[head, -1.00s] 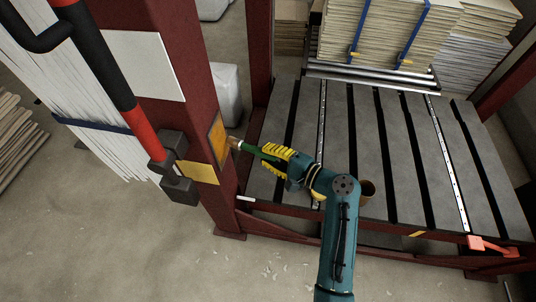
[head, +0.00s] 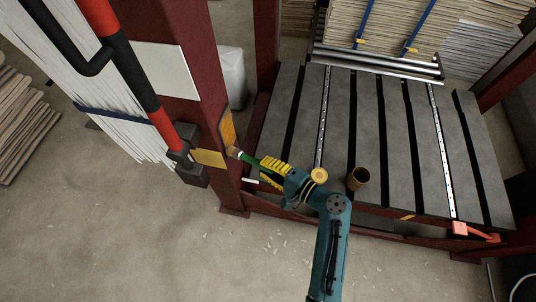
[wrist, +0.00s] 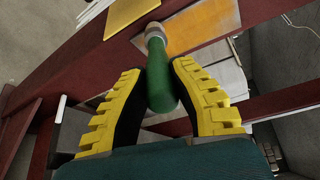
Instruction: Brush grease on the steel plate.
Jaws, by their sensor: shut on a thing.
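My gripper (wrist: 158,80) is shut on a brush with a green handle (wrist: 163,92); the handle sits between the yellow ribbed fingers. In the head view the brush (head: 247,158) points left and up at the red post. Its pale bristle end (head: 235,152) is at the lower edge of an orange-coated plate (head: 228,128) on the post's side. The plate also shows in the wrist view (wrist: 205,30), orange with greyer edges. I cannot tell whether the bristles touch it. A brown open pot (head: 357,179) stands on the slatted table, right of my wrist.
A red post (head: 188,65) carries a yellow plate (head: 208,158), a white panel (head: 160,70) and a red-black bar (head: 140,85) on its left. The grey slatted table (head: 395,140) is mostly clear, with rollers (head: 375,65) and stacked boards (head: 390,22) behind.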

